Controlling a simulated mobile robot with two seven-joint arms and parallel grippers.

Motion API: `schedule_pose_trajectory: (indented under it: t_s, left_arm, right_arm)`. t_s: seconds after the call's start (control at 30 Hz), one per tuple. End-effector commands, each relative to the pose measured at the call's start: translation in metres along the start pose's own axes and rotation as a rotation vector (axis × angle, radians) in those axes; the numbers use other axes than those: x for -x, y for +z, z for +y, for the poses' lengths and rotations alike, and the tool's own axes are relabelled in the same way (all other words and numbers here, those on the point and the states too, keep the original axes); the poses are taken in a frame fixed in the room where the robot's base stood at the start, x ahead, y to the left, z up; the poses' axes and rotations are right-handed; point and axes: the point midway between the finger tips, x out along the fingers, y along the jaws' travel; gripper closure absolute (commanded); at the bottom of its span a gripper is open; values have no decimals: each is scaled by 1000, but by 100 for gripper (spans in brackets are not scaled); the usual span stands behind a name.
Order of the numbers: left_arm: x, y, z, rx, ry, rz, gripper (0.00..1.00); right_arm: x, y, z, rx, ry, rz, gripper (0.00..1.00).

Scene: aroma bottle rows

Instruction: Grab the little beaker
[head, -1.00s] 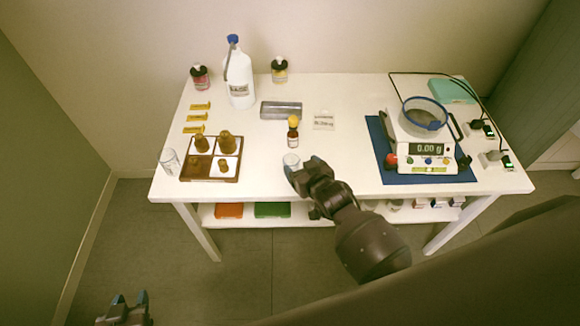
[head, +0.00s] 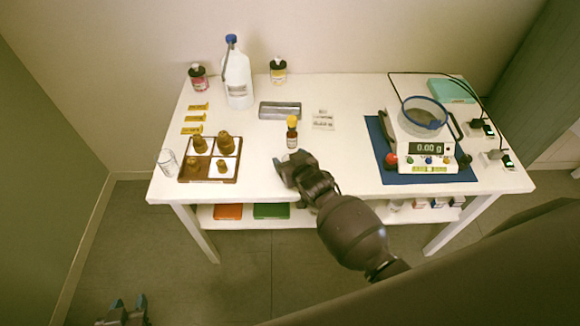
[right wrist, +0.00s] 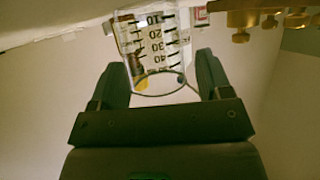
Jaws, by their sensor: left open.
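The little beaker (right wrist: 155,45) is clear with black graduation marks. In the right wrist view it stands between the two fingers of my right gripper (right wrist: 165,80), its rim towards the palm. A gap shows between the beaker and the right-hand finger; contact at the left-hand finger is unclear. In the head view my right gripper (head: 288,170) is at the table's front edge and hides the beaker. My left gripper (head: 128,308) is open and empty, low at the left, away from the table.
An amber bottle with a yellow cap (head: 292,136) stands just behind my right gripper. A larger clear glass (head: 168,162) stands at the left corner, beside a tray (head: 184,173) of brown bottles. A scale (head: 430,160) is to the right. The table between gripper and scale is clear.

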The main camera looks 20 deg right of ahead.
Motion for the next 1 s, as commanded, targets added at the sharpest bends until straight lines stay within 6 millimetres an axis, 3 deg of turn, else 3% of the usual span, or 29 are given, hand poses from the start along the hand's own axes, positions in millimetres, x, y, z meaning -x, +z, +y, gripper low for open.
schedule_pose_trajectory:
  t_s: [0.07, 0.3, 0.67, 0.87, 1.0]
  left_arm:
    - [0, 0, 0, 0, 0, 1, 57]
    - [0, -1, 0, 0, 0, 2, 57]
    - [0, -3, 0, 0, 0, 3, 57]
    - [4, -10, -1, 0, 0, 7, 57]
    - [7, -16, -2, 0, -1, 10, 57]
  right_arm:
    - [0, 0, 0, 0, 0, 0, 41]
    - [0, 0, 0, 0, 0, 0, 78]
    - [3, -7, 0, 0, 0, 2, 79]
    - [16, -39, 0, 1, 0, 5, 79]
    - [29, -72, 0, 0, 0, 6, 79]
